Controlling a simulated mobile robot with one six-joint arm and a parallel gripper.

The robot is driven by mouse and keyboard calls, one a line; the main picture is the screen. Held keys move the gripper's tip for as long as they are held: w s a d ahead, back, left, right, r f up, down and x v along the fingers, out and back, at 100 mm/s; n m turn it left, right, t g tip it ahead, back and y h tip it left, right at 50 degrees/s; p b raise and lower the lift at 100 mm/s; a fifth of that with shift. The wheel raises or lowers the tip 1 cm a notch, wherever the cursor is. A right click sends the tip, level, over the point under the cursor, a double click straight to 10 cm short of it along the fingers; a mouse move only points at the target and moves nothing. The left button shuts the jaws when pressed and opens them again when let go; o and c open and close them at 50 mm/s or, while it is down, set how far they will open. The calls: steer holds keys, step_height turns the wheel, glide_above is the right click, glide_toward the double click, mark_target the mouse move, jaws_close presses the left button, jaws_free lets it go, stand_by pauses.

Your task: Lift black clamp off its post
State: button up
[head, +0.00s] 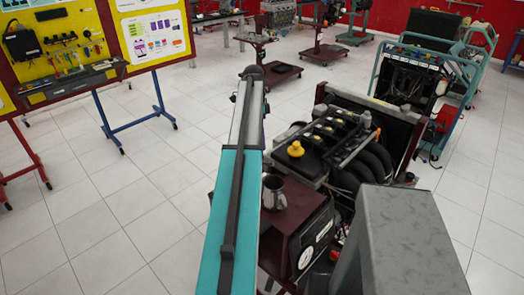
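I cannot pick out the black clamp or its post for certain in the head view. An engine trainer (340,130) stands right of the middle, with a dark engine, thick black hoses (372,165) and a yellow cap (295,149). A shiny metal jug (272,190) stands on the dark red panel (297,205) at its near end. A round white gauge (306,257) sits on the panel's front. My gripper does not show, so its place relative to the clamp cannot be seen.
A yellow tool board (60,50) on blue and red legs stands at the left. A second trainer in a blue-green frame (420,75) stands behind the engine. Several dark red stands (325,52) are at the back. The tiled floor (140,190) is clear at left.

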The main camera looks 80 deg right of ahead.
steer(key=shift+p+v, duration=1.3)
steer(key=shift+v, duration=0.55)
